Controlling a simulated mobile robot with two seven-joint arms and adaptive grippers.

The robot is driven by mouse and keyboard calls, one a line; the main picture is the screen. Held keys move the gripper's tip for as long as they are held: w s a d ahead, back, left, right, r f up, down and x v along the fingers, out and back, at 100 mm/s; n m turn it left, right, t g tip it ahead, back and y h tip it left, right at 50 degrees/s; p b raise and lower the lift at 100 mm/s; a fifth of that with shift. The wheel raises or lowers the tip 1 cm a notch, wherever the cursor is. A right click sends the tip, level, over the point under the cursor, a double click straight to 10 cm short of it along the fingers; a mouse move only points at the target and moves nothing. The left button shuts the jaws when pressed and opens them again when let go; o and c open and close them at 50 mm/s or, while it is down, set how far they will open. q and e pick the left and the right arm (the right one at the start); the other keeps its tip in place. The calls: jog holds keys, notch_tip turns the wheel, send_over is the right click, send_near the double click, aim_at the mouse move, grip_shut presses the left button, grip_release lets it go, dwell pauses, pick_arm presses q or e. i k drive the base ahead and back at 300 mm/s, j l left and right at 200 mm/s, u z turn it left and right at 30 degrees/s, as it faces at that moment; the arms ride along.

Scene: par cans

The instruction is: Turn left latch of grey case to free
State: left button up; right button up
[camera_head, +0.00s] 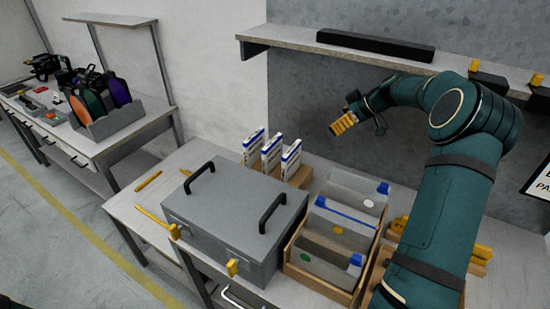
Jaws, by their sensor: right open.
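The grey case (235,212) sits closed on the bench, with two black handles on its lid. Its left latch (174,231) is a small yellow piece at the front left corner. A second yellow latch (232,267) is on the front face further right. Whether either latch is locked or free is too small to tell. My right gripper (345,123) shows yellow pads. It is open, in the air above and to the right of the case, well apart from both latches. My left gripper is not in view.
A wooden crate (313,277) with grey, blue-trimmed bins stands close to the case's right. White-and-blue boxes (271,155) stand behind the case. Yellow tools (148,181) lie on the bench to its left. A shelf (290,42) overhangs the back.

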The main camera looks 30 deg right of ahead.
aim_at(174, 230)
jog(key=k, duration=1.5)
